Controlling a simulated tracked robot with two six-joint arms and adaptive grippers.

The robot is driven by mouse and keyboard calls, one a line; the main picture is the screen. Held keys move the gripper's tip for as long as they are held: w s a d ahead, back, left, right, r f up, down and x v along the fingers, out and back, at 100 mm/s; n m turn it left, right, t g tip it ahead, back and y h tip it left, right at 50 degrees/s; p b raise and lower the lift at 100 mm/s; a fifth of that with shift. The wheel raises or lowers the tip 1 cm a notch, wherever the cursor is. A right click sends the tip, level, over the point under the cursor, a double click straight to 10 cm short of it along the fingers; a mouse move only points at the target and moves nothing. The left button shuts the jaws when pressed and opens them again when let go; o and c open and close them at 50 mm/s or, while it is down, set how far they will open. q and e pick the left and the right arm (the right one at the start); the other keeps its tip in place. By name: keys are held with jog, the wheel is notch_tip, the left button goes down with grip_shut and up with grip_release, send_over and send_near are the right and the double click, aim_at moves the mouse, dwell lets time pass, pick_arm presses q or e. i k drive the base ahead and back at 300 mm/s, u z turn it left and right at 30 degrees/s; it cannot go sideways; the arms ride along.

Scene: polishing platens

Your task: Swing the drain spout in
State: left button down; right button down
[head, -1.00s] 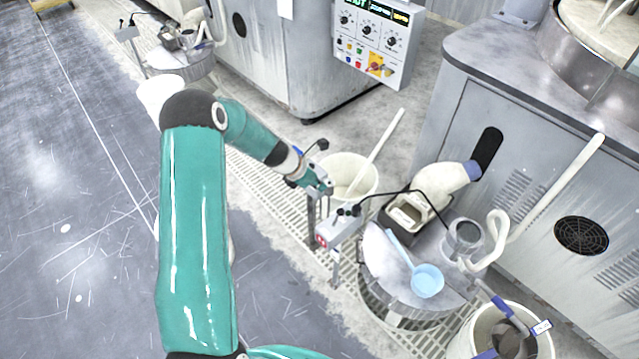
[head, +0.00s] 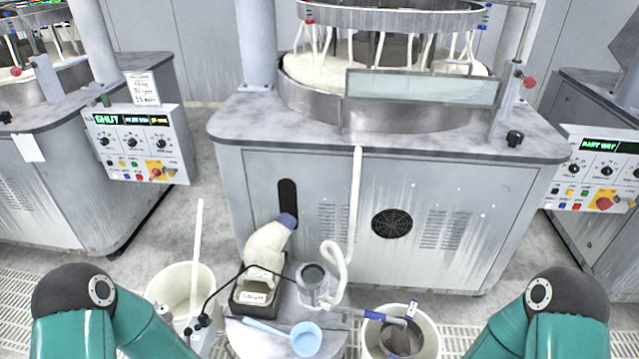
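A fat off-white spout-like piece (head: 266,246) with a blue collar comes out below a black slot (head: 288,200) in the middle machine's front. It slopes down left to a dark open-topped box (head: 258,298). A thin grey pipe with a blue section (head: 382,317) reaches right from beside a grey cup (head: 314,286) to over the right bucket (head: 430,335); a dark grey piece (head: 402,338) sits at its end, in the bucket. I cannot tell for certain which is the drain spout. My forearms leave the bottom edge at left and right; both grippers are out of view.
A light blue ladle (head: 305,340) lies on the round stand (head: 240,345). A white bucket (head: 172,284) holding a pale stick (head: 197,250) stands left. A looped white hose (head: 334,270) runs beside the cup. Control panels (head: 138,142) (head: 600,168) flank the middle machine. Floor grating shows at both sides.

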aim_at(369, 314)
jog(key=u, duration=0.55)
jog(key=k, duration=1.9)
jog(key=z, duration=0.55)
jog(key=i, duration=1)
